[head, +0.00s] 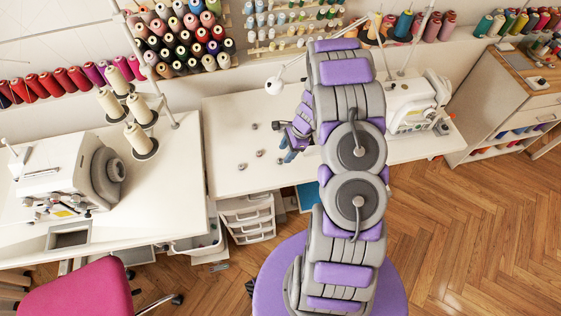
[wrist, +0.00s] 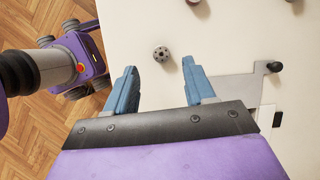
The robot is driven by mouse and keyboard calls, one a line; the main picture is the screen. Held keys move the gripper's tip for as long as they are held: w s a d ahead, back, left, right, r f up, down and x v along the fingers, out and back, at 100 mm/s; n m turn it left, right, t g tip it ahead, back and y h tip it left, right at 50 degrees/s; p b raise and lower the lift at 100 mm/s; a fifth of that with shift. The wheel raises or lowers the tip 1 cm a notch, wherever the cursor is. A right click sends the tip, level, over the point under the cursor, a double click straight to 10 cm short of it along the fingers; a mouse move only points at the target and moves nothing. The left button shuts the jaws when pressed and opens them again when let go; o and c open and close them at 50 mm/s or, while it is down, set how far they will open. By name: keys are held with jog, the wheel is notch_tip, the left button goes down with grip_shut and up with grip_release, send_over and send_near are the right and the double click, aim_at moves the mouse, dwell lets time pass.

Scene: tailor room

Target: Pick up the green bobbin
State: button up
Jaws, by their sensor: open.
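My gripper (wrist: 159,68) is open and empty in the wrist view, its two blue fingers spread above the white table. A small round bobbin (wrist: 161,53) with holes in its face looks grey-dark and lies just beyond the fingertips, roughly centred between them. I cannot make out a green colour on it. In the head view my gripper (head: 291,152) is low over the table, partly hidden by my arm. Small bobbins lie left of it, one of them here (head: 243,167) and another here (head: 260,153); they are too small to tell their colours.
The white table (head: 225,130) carries a sewing machine (head: 410,105) at right and a white lamp (head: 275,86). A serger (head: 75,180) stands on the left table. Thread racks line the wall. A pink chair (head: 85,292) is at lower left. In the wrist view, a dark knob (wrist: 275,67) is at right.

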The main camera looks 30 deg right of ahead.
aim_at(279, 162)
jog(key=b+x, duration=0.1)
jog(key=x, duration=0.3)
jog(key=shift+w+d, duration=0.15)
jog(key=shift+w, duration=0.05)
jog(key=shift+a+f, duration=0.3)
jog(key=shift+a, duration=0.1)
jog(key=shift+d, duration=0.3)
jog(key=c, duration=0.6)
jog(key=shift+a, duration=0.15)
grip_shut()
